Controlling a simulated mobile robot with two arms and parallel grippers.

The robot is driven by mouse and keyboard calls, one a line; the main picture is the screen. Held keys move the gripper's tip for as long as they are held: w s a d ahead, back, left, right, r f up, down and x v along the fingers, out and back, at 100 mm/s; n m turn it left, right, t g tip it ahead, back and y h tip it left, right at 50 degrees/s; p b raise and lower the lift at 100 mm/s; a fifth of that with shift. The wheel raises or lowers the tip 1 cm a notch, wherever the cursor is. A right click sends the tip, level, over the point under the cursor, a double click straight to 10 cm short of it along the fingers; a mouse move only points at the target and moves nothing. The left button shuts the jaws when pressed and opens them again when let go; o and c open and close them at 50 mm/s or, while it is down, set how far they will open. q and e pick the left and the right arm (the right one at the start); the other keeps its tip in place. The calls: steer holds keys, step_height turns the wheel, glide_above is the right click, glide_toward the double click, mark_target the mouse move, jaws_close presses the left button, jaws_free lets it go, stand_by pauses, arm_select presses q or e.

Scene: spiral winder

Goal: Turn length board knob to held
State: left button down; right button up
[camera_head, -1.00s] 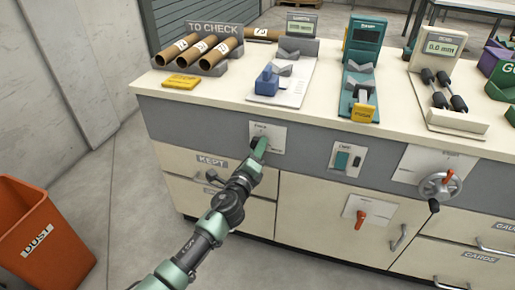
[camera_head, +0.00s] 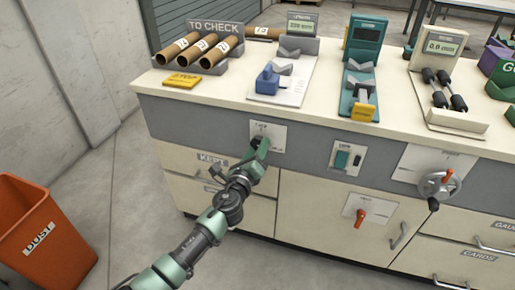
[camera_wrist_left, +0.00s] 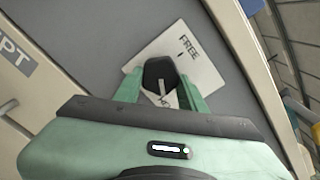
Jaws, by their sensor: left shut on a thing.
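A white plate (camera_head: 278,137) with a knob is fixed on the grey front panel of the bench. In the left wrist view the plate (camera_wrist_left: 203,68) carries the word FREE and a short tick; another label is partly hidden by the gripper. The dark knob (camera_wrist_left: 158,73) sits between the two green fingers, with a pale line on it pointing down in that picture, away from FREE. My left gripper (camera_head: 259,148) is shut on the knob, and it fills the lower part of the left wrist view (camera_wrist_left: 160,92). My right gripper is out of view.
Right of the plate are a switch plate (camera_head: 347,159), an orange-red handle (camera_head: 360,218) and a handwheel (camera_head: 438,186). A KEPT drawer (camera_head: 185,158) lies left of my gripper. Tubes (camera_head: 215,52) and gauges stand on the bench top. An orange DUST bin (camera_head: 40,235) stands on the floor.

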arm_select(q)
steer(key=shift+f, duration=0.1)
steer(key=c, duration=0.8)
jaws_free()
steer(key=shift+c, duration=0.2)
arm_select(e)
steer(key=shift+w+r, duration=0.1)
arm_select(q)
steer(key=shift+s, duration=0.1)
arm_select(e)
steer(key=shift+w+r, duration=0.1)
arm_select(q)
steer(key=p+v, duration=0.1)
steer(key=v, duration=0.6)
steer(key=shift+s+a+p, duration=0.15)
steer(key=shift+s+p, duration=0.15)
steer(key=shift+p, duration=0.1)
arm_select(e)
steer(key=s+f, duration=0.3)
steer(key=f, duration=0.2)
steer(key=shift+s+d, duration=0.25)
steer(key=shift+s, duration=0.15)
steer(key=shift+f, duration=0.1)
